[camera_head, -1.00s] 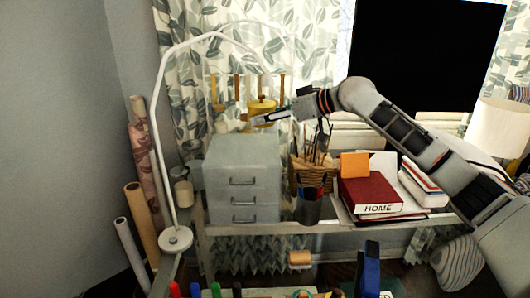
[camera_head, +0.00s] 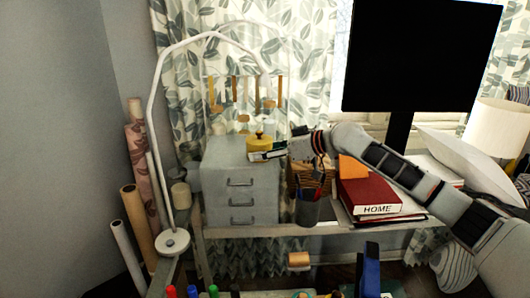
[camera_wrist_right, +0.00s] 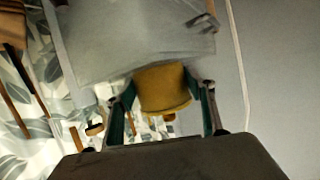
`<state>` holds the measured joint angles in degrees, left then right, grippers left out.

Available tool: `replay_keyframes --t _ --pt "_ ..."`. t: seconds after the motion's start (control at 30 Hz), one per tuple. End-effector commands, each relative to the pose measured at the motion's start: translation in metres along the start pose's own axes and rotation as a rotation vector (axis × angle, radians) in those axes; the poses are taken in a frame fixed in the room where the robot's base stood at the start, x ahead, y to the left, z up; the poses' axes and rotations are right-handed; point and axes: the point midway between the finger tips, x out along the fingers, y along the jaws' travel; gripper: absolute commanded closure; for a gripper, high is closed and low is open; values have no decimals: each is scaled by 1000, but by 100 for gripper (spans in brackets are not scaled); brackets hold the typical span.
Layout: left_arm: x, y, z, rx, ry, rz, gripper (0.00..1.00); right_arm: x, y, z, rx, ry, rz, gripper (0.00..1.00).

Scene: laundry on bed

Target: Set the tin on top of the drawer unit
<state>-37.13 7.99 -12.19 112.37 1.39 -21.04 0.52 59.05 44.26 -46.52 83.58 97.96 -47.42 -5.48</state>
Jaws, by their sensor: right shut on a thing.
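The yellow tin (camera_head: 259,143) with a small knob on its lid is at the right part of the top of the grey drawer unit (camera_head: 240,192). I cannot tell whether it touches that top. My right gripper (camera_head: 266,154) reaches in from the right and is shut on the tin. In the right wrist view the tin (camera_wrist_right: 163,88) sits between both fingers, with the drawer unit (camera_wrist_right: 130,35) just beyond it. My left gripper is not in view.
A pen cup (camera_head: 308,210) stands right of the drawer unit, beside the red book (camera_head: 366,192). A white arched lamp (camera_head: 172,240) stands at the left. Wooden utensils (camera_head: 240,92) hang behind. The unit's top left part is clear.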

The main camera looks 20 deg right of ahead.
Motion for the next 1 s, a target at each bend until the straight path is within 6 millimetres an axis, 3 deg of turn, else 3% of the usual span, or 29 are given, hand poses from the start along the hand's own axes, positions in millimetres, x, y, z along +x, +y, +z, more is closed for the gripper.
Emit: replay_keyframes --t 0.2,0.23,0.27,0.67,0.83,1.0 --pt "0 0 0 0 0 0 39 1 0 0 0 4 -1 80" --pt "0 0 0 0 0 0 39 1 0 2 0 0 0 38" --pt "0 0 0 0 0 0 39 1 0 2 0 0 0 31" --pt "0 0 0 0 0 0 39 0 0 -2 -1 1 0 29" --pt "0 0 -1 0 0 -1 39 -21 1 -1 -2 1 3 29" --pt "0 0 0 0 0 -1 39 -56 1 0 -2 -1 3 29"
